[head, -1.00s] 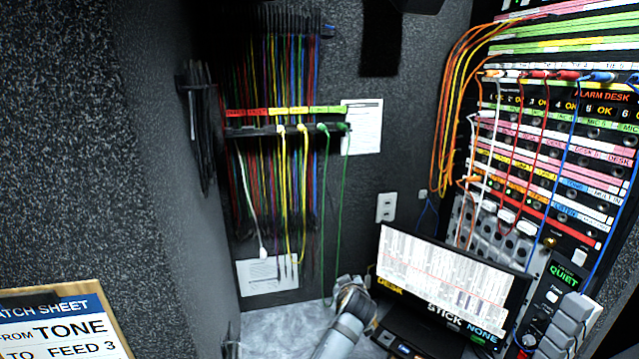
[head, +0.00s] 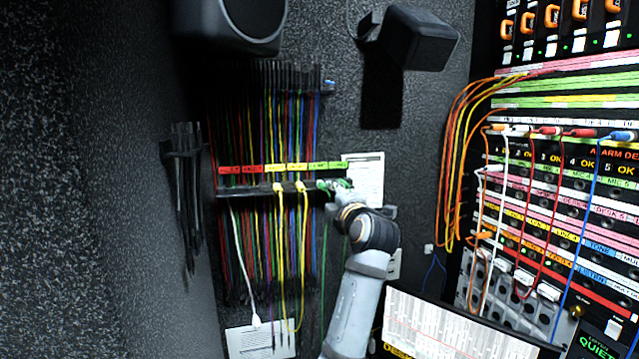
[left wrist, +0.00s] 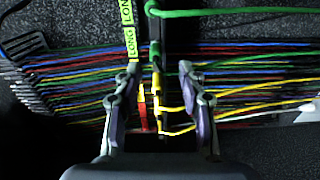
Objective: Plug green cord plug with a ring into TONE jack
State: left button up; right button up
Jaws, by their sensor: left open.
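Green cord plugs (head: 323,185) hang at the right end of the cord rack, under green labels. My left gripper (head: 335,190) is at that end and partly hides them. In the left wrist view my left gripper (left wrist: 158,82) is open, its fingers on either side of the rack bar. A green cord (left wrist: 235,12) leaves a plug at the bar's end, beyond the fingertips; yellow plugs (left wrist: 157,85) lie between the fingers. I cannot make out a ring. The patch panel (head: 560,210) is at right; a blue label (head: 600,248) seems to read TONE, but is small. My right gripper is not in view.
Orange, white, red and blue cords hang across the panel. Dark cords hang on a left hook (head: 185,150). A paper (head: 368,180) is on the wall behind my gripper. Speakers (head: 420,38) hang above.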

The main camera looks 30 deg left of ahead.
aim_at(324, 190)
pick_arm(q)
jog(key=shift+s+r, duration=0.1)
jog(key=shift+r, duration=0.2)
jog(key=shift+w+a+r, duration=0.1)
jog(key=shift+w+a, duration=0.05)
jog(key=shift+w, duration=0.05)
jog(key=p+x, duration=0.3)
jog(key=x, duration=0.1)
jog(key=shift+w+a+r, duration=0.1)
jog(key=shift+w+a, duration=0.05)
jog(key=shift+a, duration=0.15)
jog(key=shift+w+a+f+b, duration=0.2)
jog(key=shift+w+a+b, duration=0.15)
jog(key=shift+a, duration=0.1)
jog(key=shift+w+a+f+b, duration=0.15)
jog(key=shift+w+a+b, duration=0.15)
jog(key=shift+a, duration=0.15)
jog(key=shift+x, duration=0.8)
jog(key=shift+w+r, duration=0.1)
